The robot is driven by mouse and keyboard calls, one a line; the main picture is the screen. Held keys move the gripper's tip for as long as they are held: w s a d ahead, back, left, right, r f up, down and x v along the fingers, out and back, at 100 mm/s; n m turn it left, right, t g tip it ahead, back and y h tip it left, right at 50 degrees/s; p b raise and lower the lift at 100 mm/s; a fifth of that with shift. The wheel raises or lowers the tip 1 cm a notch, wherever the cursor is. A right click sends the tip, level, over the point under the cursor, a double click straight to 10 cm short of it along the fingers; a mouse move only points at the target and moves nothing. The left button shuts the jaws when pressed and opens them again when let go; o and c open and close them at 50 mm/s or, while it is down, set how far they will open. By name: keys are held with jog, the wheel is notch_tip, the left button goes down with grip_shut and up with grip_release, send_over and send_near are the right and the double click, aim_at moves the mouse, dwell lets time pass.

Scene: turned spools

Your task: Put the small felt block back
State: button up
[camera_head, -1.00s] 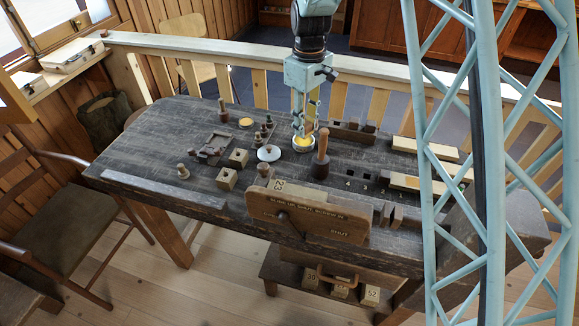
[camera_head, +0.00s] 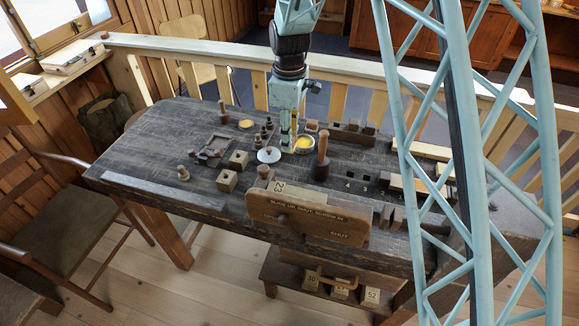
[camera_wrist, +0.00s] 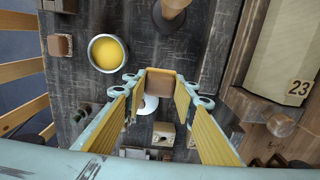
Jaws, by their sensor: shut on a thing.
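My gripper (camera_wrist: 160,88) is shut on a small orange-brown block (camera_wrist: 160,80), which looks like the felt block; the yellow-lined fingers hold it by its sides. In the head view my gripper (camera_head: 286,148) is low over the bench, just left of the round dish with yellow contents (camera_head: 304,144). The dish also shows in the wrist view (camera_wrist: 108,53), left of and apart from the held block. The held block is hard to make out in the head view, and its height above the bench cannot be told.
A white-topped round piece (camera_head: 269,155) stands close to the left of my gripper. An upright wooden-handled tool (camera_head: 321,160) stands to the right. Another brown block (camera_wrist: 60,45) sits beyond the dish. The board marked 23 (camera_head: 310,212) stands at the front edge.

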jog(key=shift+f+b, duration=0.35)
jog(key=shift+f, duration=2.7)
jog(key=shift+f, duration=1.9)
jog(key=shift+f+b, duration=0.1)
jog(key=shift+b, duration=0.2)
jog(key=o, duration=0.8)
